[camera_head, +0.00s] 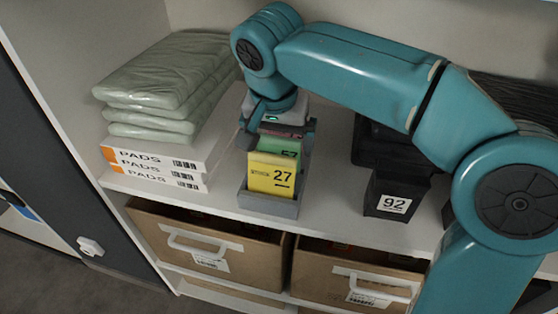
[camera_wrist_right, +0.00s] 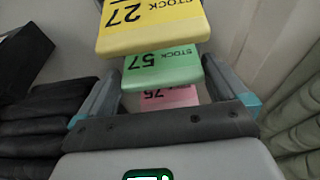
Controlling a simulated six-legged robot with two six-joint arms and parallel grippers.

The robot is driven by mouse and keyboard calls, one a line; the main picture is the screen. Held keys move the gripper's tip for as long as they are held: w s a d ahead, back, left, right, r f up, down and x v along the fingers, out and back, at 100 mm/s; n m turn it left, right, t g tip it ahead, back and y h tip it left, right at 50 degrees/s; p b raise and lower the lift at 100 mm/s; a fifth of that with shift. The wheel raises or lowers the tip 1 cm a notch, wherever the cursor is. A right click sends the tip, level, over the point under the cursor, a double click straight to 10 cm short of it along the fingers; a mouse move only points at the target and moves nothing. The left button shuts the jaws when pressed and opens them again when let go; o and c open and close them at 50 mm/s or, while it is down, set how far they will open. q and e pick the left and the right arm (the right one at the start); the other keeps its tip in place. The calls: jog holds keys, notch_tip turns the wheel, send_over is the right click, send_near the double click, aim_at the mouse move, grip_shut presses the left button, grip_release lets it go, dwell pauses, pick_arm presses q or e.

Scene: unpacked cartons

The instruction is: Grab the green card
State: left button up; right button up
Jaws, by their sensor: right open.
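The green card (camera_head: 268,145), marked 57, stands in a grey tray (camera_head: 268,207) on the shelf, behind a yellow card (camera_head: 270,176) marked 27. In the right wrist view the green card (camera_wrist_right: 160,68) stands between the yellow card (camera_wrist_right: 150,25) and a pink card (camera_wrist_right: 170,97) marked 75. My right gripper (camera_head: 278,134) is open over the tray, its fingers on either side of the card row. I cannot tell whether the fingers touch the green card. My left gripper is not in view.
Boxes marked PADS (camera_head: 155,165) with green wrapped packs (camera_head: 165,75) on top stand left of the tray. A black bin (camera_head: 392,195) marked 92 stands at right. Cardboard cartons (camera_head: 215,245) with white handles sit on the shelf below. Bare shelf lies between tray and bin.

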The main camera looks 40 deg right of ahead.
jog(key=shift+x, duration=1.1)
jog(key=shift+a+r, duration=0.1)
jog(key=shift+r, duration=0.05)
jog(key=shift+c, duration=0.3)
jog(key=c, duration=0.7)
